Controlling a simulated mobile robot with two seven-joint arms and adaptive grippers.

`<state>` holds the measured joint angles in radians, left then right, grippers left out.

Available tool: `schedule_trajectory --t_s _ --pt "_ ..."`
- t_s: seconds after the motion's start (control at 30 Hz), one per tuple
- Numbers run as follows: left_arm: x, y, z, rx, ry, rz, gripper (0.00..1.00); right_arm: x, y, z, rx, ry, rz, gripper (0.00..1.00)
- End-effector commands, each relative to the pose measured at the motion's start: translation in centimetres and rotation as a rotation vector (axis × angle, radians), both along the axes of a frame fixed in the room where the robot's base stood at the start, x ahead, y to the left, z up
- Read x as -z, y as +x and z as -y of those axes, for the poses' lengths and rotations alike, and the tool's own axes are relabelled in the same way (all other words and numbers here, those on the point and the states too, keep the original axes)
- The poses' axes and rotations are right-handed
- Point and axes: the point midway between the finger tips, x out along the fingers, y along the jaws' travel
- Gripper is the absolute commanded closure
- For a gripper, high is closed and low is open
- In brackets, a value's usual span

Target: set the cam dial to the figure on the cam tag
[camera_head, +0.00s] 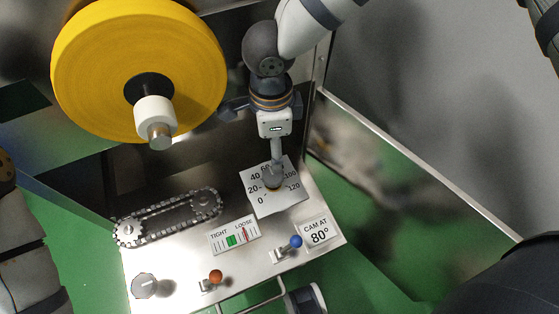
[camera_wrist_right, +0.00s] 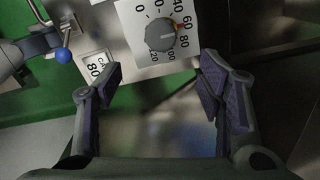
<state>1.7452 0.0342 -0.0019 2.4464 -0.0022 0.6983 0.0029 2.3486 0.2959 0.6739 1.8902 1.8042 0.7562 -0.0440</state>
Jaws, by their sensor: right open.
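The cam dial (camera_wrist_right: 160,36) is a dark round knob on a white scale plate numbered 0 to 120. In the right wrist view a red mark shows at its rim between 60 and 80; I cannot read the exact setting. In the head view the dial (camera_head: 272,183) is partly covered by my right arm. The cam tag (camera_head: 318,232) reads "CAM AT 80°"; it also shows partly behind a finger in the right wrist view (camera_wrist_right: 95,66). My right gripper (camera_wrist_right: 160,78) is open, its fingers apart and short of the dial, holding nothing. My left gripper does not show.
A blue-knobbed lever (camera_head: 295,242) stands beside the tag. A TIGHT/LOOSE gauge (camera_head: 234,236), an orange-knobbed lever (camera_head: 215,277), a round knob (camera_head: 145,285) and a chain (camera_head: 168,216) share the panel. A big yellow roll (camera_head: 95,75) hangs upper left.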

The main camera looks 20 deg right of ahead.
Motion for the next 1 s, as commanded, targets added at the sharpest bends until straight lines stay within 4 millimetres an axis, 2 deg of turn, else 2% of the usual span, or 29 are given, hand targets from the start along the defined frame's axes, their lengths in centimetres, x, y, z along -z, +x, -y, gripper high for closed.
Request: schedule_trajectory --t_s 0.07,0.17,0.4,0.6,0.73,0.97,1.0 --pt "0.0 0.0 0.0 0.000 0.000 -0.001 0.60 -0.1 0.1 -0.2 0.008 0.005 -0.001 0.38" --pt "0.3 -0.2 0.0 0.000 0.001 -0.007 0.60 0.9 0.1 -0.2 0.011 0.006 -0.004 0.38" --pt "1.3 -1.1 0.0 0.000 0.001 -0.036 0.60 7.1 0.0 -0.2 0.008 0.003 -0.006 0.38" --pt "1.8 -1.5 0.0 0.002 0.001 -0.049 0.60 10.8 0.0 -0.2 0.009 0.005 -0.003 0.38" --pt "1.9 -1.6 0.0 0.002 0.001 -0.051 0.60 11.8 0.1 -0.2 0.010 0.005 0.000 0.38" --pt "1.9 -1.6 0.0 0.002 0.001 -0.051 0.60 11.9 0.2 -0.2 0.009 0.006 0.001 0.38" --pt "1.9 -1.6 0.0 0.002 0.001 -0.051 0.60 11.9 0.2 -0.2 0.009 0.006 0.001 0.40"
